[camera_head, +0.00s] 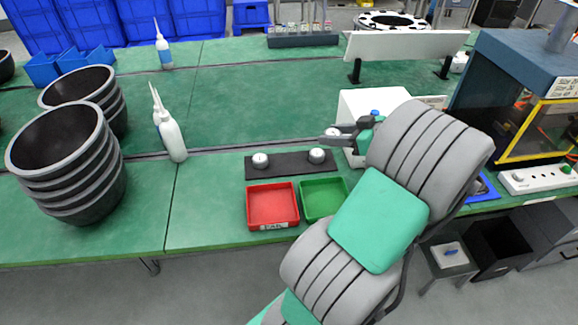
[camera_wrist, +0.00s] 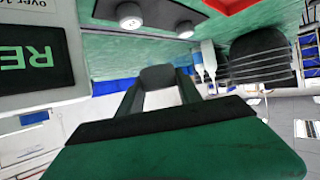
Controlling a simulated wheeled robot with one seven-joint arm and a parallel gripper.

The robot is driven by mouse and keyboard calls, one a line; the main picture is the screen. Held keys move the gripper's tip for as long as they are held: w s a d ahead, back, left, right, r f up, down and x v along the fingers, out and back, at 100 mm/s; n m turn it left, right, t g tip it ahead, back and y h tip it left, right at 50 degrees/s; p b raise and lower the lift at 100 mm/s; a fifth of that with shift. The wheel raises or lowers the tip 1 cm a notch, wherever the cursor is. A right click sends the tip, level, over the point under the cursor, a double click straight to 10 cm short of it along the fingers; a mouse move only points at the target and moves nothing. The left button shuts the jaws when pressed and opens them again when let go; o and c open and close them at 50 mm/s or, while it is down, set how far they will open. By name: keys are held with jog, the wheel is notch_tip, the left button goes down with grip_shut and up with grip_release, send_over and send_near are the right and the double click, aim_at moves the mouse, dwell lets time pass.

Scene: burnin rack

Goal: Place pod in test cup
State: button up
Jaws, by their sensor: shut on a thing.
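My gripper (camera_head: 341,131) is shut on a small pale pod (camera_head: 331,132), held in the air left of a white box (camera_head: 372,101). Two more round white pods, a left one (camera_head: 260,160) and a right one (camera_head: 316,155), sit on a dark strip (camera_head: 289,168) on the green bench, below and left of my gripper. I cannot make out the test cup; my arm hides part of the white box.
A red tray (camera_head: 272,224) and a green tray (camera_head: 324,198) stand in front of the strip. White bottles (camera_head: 173,138) and stacked black bowls (camera_head: 70,195) are at left. A blue-topped machine (camera_head: 520,68) stands at right.

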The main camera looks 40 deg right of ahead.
jog(key=shift+s+d, duration=0.3)
jog(key=shift+s, duration=0.4)
jog(key=w+f+b, duration=0.1)
jog(key=b, duration=0.1)
jog(key=w+a+f+b, duration=0.1)
jog(key=b, duration=0.2)
jog(key=w+f+b, duration=0.1)
jog(key=b, duration=0.1)
jog(key=shift+w+a, duration=0.25)
jog(key=shift+a, duration=0.05)
jog(key=w+a+f+b, duration=0.2)
jog(key=w+a, duration=0.1)
jog(key=w, duration=0.3)
send_over(289, 164)
notch_tip(289, 164, down, 5)
jog(key=shift+r, duration=0.1)
notch_tip(289, 164, down, 3)
jog(key=shift+w+r+b, duration=0.1)
jog(key=shift+r+b, duration=0.05)
jog(key=shift+b, duration=0.25)
jog(key=shift+f, duration=0.3)
jog(key=o, duration=1.3)
